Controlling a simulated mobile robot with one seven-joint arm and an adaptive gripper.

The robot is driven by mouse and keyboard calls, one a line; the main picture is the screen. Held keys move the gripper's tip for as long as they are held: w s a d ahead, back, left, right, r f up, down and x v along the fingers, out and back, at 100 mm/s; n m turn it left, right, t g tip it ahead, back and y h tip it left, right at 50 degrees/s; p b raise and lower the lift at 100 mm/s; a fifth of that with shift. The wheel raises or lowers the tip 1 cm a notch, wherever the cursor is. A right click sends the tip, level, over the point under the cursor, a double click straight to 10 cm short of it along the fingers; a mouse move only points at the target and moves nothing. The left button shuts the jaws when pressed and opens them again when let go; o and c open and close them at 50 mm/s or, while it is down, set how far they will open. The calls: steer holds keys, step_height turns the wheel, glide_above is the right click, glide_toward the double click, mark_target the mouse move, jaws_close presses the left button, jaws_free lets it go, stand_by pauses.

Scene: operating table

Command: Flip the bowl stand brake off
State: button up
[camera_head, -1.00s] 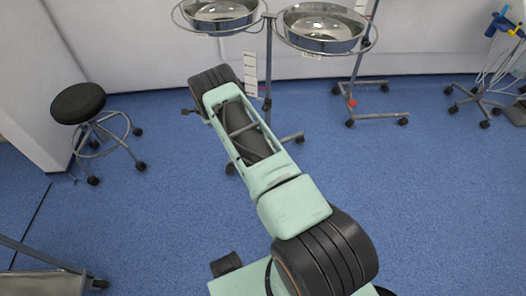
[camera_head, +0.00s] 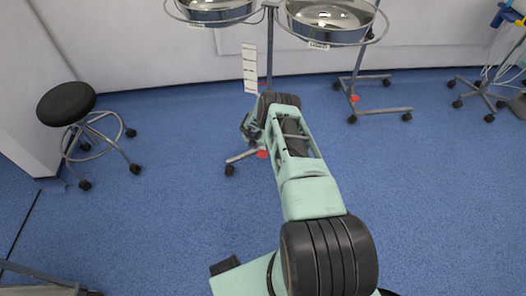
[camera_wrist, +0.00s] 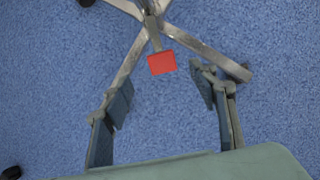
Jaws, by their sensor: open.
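The bowl stand (camera_head: 269,62) stands ahead, with two shiny steel bowls (camera_head: 330,19) on a forked top and legs on the blue floor. Its red brake tab (camera_head: 262,154) shows low at the base, beside my arm. In the wrist view the red brake tab (camera_wrist: 162,63) sticks out between two of the stand's grey legs (camera_wrist: 205,52). My gripper (camera_wrist: 164,88) is open and empty, its fingers spread to the left and right of the tab's line. The tab appears just beyond the fingertips. In the head view my arm partly hides the base.
A black-topped wheeled stool (camera_head: 67,104) is at the left. Another wheeled stand (camera_head: 357,78) with a red tab is to the right, and a stand with cables (camera_head: 490,85) is at the far right. A wall is behind.

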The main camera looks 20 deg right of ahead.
mark_target(263, 151)
steer(key=b+x, duration=0.6)
steer(key=x, duration=0.2)
steer(key=shift+f, duration=0.1)
steer(key=shift+b+x, duration=1.15)
steer(key=shift+b, duration=0.15)
steer(key=shift+c, duration=0.2)
jaws_close()
